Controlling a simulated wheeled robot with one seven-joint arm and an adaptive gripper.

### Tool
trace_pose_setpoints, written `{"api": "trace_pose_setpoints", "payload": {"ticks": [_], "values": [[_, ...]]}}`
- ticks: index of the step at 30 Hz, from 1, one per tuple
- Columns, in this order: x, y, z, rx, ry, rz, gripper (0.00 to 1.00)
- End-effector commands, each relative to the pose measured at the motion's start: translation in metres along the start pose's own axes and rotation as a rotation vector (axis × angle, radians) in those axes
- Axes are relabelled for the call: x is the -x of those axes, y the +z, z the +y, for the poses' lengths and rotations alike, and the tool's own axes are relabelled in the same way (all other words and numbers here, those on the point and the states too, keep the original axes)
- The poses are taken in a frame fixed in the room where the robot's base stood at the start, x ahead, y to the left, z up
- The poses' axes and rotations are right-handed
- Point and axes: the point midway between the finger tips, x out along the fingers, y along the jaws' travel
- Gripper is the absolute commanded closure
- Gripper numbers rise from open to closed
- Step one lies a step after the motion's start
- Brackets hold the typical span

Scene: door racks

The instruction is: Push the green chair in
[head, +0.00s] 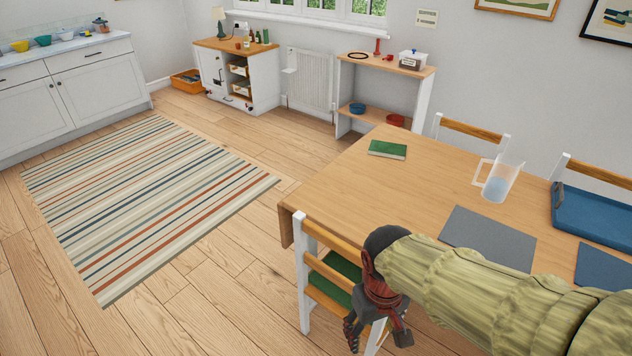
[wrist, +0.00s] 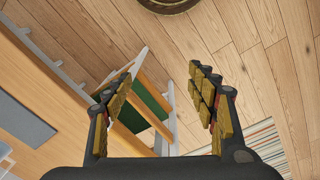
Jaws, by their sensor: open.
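The green chair (head: 326,289) has a white frame, wooden back slats and a green seat. It stands at the near side of the wooden table (head: 350,185), in the lower middle of the head view. My gripper (head: 378,340) hangs in front of the chair's back and hides part of it. In the wrist view the chair's green seat (wrist: 145,105) and white back post show between and behind the fingers. My gripper (wrist: 160,95) is open, with nothing between its fingers. I cannot tell whether a finger touches the chair.
Two chairs (head: 470,130) stand at the far side. A striped rug (head: 150,205) lies left on open wooden floor.

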Motion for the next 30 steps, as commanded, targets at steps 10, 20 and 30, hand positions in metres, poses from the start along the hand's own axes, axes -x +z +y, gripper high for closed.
{"api": "trace_pose_setpoints", "payload": {"ticks": [10, 20, 30], "values": [[0.09, 0.035, 0.034, -0.195, -0.012, 0.291, 0.42], [0.148, 0.052, 0.063, -0.304, 0.035, 0.466, 0.42], [0.147, 0.053, 0.066, -0.316, 0.038, 0.462, 0.42]]}}
